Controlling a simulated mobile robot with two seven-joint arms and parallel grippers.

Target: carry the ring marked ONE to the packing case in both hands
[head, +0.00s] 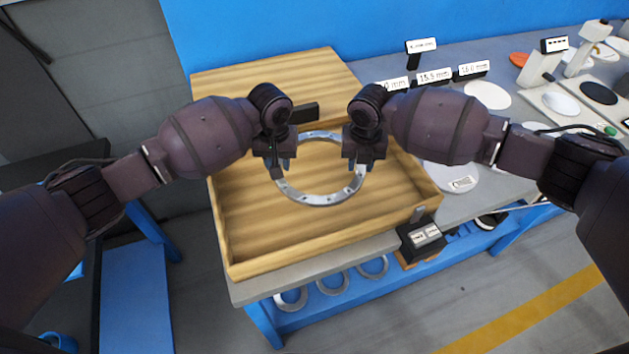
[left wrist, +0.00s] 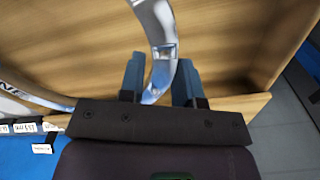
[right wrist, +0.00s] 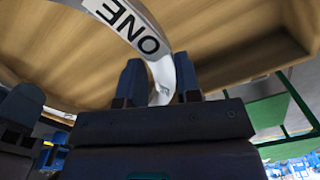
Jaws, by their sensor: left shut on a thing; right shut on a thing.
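The ring marked ONE (head: 318,199) is a silver flanged ring with holes, held between my two grippers over the open wooden packing case (head: 232,258). My left gripper (head: 279,165) is shut on the ring's left side. The ring passes between its fingers (left wrist: 160,85) in the left wrist view. My right gripper (head: 362,158) is shut on the ring's right side. In the right wrist view the ring (right wrist: 165,70) shows the letters ONE beside the fingers (right wrist: 158,85). The ring looks roughly level. I cannot tell how far it is above the case floor.
The case stands on a grey bench (head: 398,240), its lid (head: 265,70) raised behind. A small black box with labels (head: 421,236) stands at the case's right front corner. Several rings (head: 332,282) lie on the blue shelf below. Gauges, discs and label signs (head: 434,76) fill the bench to the right.

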